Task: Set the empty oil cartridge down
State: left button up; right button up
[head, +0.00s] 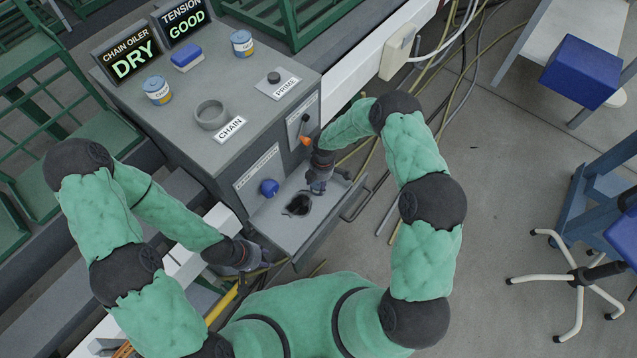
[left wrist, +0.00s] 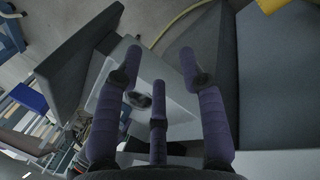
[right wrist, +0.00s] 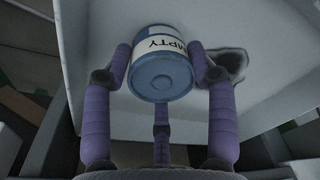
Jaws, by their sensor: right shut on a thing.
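The empty oil cartridge (right wrist: 161,68) is a blue and white can with "EMPTY" on its label in the right wrist view. My right gripper (right wrist: 160,62) is shut on it, with fingers on both sides. In the head view my right gripper (head: 319,184) is low over the back right part of the open drawer tray (head: 268,216), beside a dark stain (head: 298,203). I cannot tell whether the cartridge touches the tray. My left gripper (head: 252,258) is by the tray's front left side. In the left wrist view my left gripper (left wrist: 160,72) is open and empty.
On the grey cabinet stand two labelled cans (head: 157,91) (head: 241,43), a blue block (head: 187,58), an empty ring holder (head: 211,114) and a prime button (head: 274,78). The signs read "DRY" (head: 130,60) and "GOOD" (head: 184,27). A blue knob (head: 269,187) and an orange-tipped lever (head: 304,139) project from the front.

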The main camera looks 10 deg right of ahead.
jog(key=shift+f, duration=0.15)
jog(key=o, duration=1.1)
jog(key=shift+o, duration=0.2)
jog(key=shift+r, duration=0.5)
notch_tip(320, 180, up, 11)
jog(key=d+p, duration=0.1)
jog(key=p, duration=0.3)
jog(key=shift+r, duration=0.15)
jog(key=shift+w+d, duration=0.1)
jog(key=shift+w, duration=0.05)
